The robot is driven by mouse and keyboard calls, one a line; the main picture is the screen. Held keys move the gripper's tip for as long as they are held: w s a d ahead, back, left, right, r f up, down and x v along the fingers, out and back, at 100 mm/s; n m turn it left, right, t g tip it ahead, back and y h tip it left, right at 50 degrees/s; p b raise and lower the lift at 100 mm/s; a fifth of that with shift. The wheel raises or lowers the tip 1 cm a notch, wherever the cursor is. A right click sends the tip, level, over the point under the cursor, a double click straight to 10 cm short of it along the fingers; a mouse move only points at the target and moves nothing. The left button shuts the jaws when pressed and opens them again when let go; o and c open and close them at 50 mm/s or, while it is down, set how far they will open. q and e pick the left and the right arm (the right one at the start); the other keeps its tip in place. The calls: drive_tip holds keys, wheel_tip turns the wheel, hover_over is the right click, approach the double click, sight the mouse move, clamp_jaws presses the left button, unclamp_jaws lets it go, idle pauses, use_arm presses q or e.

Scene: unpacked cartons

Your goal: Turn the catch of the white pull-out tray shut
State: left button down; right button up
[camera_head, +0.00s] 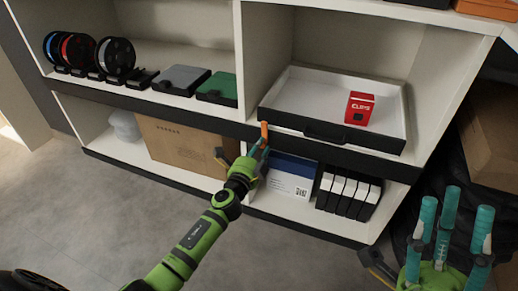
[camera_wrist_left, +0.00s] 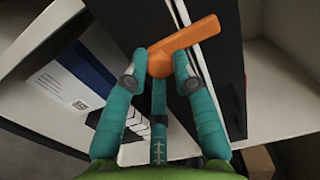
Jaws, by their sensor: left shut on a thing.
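The white pull-out tray (camera_head: 292,106) sits in the right bay of the shelf, with a black front and a dark handle (camera_head: 325,134). A red box marked CLIPS (camera_head: 359,108) stands in it. The orange catch (camera_head: 264,131) is at the left end of the tray's black front. My left gripper (camera_head: 259,150) is at the catch, its teal fingers closed around it. In the left wrist view the fingers (camera_wrist_left: 160,66) grip the hub of the orange catch (camera_wrist_left: 192,40), and its lever points to the upper right. My right gripper (camera_head: 448,228) is at the lower right, its fingers spread and empty.
Below the tray are a blue-and-white box (camera_head: 290,179) and several black-and-white binders (camera_head: 347,194). A cardboard box (camera_head: 182,145) is on the lower left shelf. Spools (camera_head: 116,56) stand upper left. Brown cartons (camera_head: 492,135) are at right. The floor in front is clear.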

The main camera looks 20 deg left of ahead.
use_arm(q)
drive_tip(key=shift+d+r, duration=0.25)
drive_tip(key=shift+d, duration=0.15)
drive_tip(key=c, duration=1.1)
unclamp_jaws()
drive_tip(key=shift+o, duration=0.4)
drive_tip(key=shift+w+f, duration=0.1)
drive_tip(key=shift+a+f, duration=0.1)
drive_tip(key=shift+a, duration=0.05)
drive_tip(key=shift+s, duration=0.3)
drive_tip(key=s, duration=1.1)
drive_tip(key=shift+s, duration=0.25)
